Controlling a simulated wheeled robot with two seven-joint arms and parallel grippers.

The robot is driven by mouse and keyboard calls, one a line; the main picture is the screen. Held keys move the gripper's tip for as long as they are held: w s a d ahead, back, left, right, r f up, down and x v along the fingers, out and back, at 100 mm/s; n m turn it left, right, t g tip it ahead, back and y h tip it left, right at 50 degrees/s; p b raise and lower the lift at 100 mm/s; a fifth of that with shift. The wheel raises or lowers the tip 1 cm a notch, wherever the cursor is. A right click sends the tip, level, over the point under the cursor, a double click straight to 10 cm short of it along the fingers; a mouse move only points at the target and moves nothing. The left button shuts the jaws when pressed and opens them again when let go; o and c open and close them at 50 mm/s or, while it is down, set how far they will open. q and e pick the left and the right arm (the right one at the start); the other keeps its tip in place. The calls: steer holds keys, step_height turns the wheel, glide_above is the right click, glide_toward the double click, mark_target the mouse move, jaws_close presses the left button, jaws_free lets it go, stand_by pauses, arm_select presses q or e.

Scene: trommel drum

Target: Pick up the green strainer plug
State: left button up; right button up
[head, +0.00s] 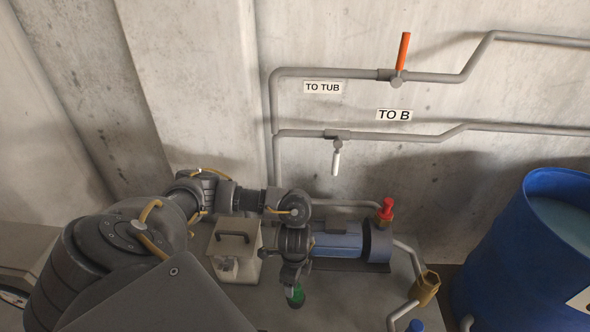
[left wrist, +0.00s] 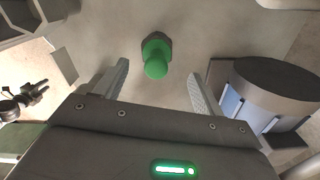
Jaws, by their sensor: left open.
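The green strainer plug (left wrist: 155,57) stands on the grey surface in the left wrist view, ahead of my left gripper (left wrist: 160,85) and roughly centred between its two fingers. The fingers are open and apart, with nothing between their tips that I can see held. In the head view the green plug (head: 296,295) shows just below my left gripper (head: 290,281), which partly hides it. Whether the fingertips reach down beside the plug is hard to tell. My right gripper is not in view.
A blue pump motor (head: 338,241) lies right beside the gripper. A beige box with a handle (head: 233,250) is on its left. A red valve (head: 386,209), a brass fitting (head: 426,288) and a blue barrel (head: 525,255) stand to the right. Pipes with an orange lever (head: 403,52) run along the wall.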

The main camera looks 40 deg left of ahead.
mark_target(296, 290)
arm_select(q)
steer(key=shift+f, duration=0.85)
steer(key=shift+d+f, duration=0.1)
steer(key=shift+f, duration=0.05)
steer(key=f, duration=0.5)
steer(key=shift+s+d+b, duration=0.1)
steer(key=shift+d+b, duration=0.15)
steer(key=shift+b, duration=0.15)
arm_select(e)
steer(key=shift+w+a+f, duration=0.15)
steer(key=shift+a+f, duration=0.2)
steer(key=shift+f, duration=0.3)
arm_select(q)
steer(key=shift+r, duration=0.1)
steer(key=shift+c, duration=0.2)
steer(key=c, duration=1)
steer(key=shift+c, duration=0.2)
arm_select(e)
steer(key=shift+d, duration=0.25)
arm_select(q)
steer(key=shift+r, duration=0.1)
